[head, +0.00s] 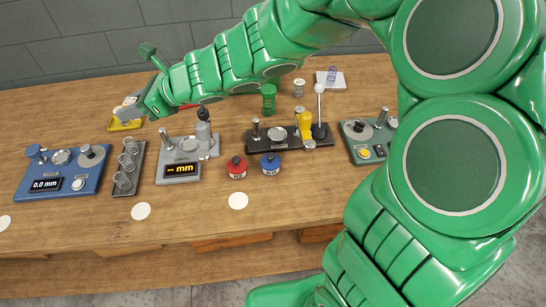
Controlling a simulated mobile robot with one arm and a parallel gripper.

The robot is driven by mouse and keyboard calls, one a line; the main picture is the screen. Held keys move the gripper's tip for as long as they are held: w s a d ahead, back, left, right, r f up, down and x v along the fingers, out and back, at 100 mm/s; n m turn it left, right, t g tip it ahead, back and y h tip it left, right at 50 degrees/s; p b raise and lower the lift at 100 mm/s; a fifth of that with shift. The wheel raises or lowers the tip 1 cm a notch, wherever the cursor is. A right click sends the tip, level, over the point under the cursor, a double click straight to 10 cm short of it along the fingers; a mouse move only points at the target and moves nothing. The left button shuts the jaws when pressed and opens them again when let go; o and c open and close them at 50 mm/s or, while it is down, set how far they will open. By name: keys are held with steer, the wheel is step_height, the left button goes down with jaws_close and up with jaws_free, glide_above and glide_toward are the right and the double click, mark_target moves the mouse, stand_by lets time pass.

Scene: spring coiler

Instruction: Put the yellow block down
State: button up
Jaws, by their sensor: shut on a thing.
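My gripper (125,113) is at the far left end of my green arm, over the back left of the wooden bench. Its grey fingers point down and left. A yellow piece (121,126), which looks like the yellow block, shows at the fingertips, and the gripper is shut on it. The fingers partly hide it. I cannot tell whether its underside touches the bench.
In front stand a blue gauge (62,172), a rack of springs (127,168) and a grey gauge (187,158). Red (237,167) and blue (270,163) pots stand mid-bench, near a black lever fixture (290,136). The bench's far left is clear.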

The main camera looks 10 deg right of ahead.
steer(key=w+d+m+t, duration=0.1)
steer(key=w+d, duration=0.1)
steer(key=d, duration=2.5)
steer(key=s+d+f+m+t, duration=0.1)
steer(key=s+d+f, duration=0.1)
steer(key=s+d, duration=0.8)
steer(key=s+d+f+t, duration=0.1)
steer(key=s+d+f, duration=0.2)
steer(key=s+d, duration=0.65)
steer(key=shift+g+h, duration=0.3)
steer(key=shift+h, duration=0.1)
steer(key=shift+w+d+f, duration=0.6)
steer(key=shift+w+f, duration=1.6)
steer(key=shift+f, duration=0.2)
steer(key=shift+w+d+f, duration=0.65)
steer(key=shift+w+f, duration=1.6)
steer(key=shift+f, duration=0.1)
steer(key=shift+w+d+f, duration=0.6)
steer(key=shift+w+f, duration=1.6)
steer(key=shift+f, duration=0.2)
steer(key=shift+w+f, duration=0.2)
steer(key=shift+f, duration=1.6)
